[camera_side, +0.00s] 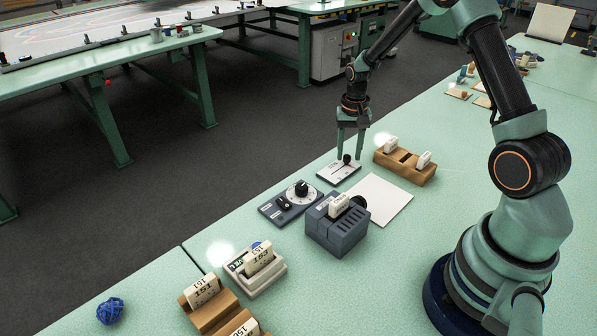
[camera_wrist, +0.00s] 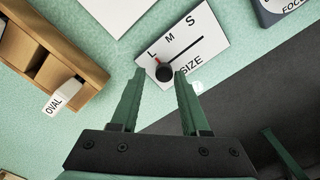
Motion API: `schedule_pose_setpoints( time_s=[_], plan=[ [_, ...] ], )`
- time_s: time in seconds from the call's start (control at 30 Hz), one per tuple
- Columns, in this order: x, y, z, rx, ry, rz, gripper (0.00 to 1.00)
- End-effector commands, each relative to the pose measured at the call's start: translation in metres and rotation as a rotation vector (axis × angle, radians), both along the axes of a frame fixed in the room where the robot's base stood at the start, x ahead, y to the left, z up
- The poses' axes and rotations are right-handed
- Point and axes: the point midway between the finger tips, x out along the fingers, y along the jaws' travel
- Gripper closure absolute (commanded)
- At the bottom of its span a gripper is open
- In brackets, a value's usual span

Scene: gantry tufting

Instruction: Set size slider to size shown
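The size slider is a white plate (camera_side: 337,174) with a black knob (camera_side: 346,158). In the wrist view the plate (camera_wrist: 205,66) reads L, M, S and SIZE, and the knob (camera_wrist: 163,73) is at the L end of its slot, beside a short red mark. My gripper (camera_side: 352,155) points down over the plate. In the wrist view its fingers (camera_wrist: 160,74) are apart, one on each side of the knob, with gaps showing. I cannot tell how far down they reach around it. No sign showing the wanted size is readable.
A wooden rack (camera_side: 405,166) with white tiles stands right of the slider; one tile reads OVAL (camera_wrist: 62,97). A dark dial panel (camera_side: 290,203), a grey slotted box (camera_side: 337,234) holding a tile, and a white sheet (camera_side: 381,201) are close by. Labelled tiles stand nearer the camera.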

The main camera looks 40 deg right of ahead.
Motion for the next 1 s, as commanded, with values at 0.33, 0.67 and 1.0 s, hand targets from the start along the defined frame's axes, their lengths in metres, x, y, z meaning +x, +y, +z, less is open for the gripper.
schedule_pose_setpoints(
  time_s=[0.33, 0.67, 1.0],
  plan=[
    [0.000, 0.002, 0.000, 0.001, 0.002, 0.004, 0.43],
    [0.001, 0.002, 0.047, -0.001, -0.004, 0.004, 0.43],
    [0.001, 0.001, 0.107, -0.001, -0.002, 0.003, 0.43]
  ],
)
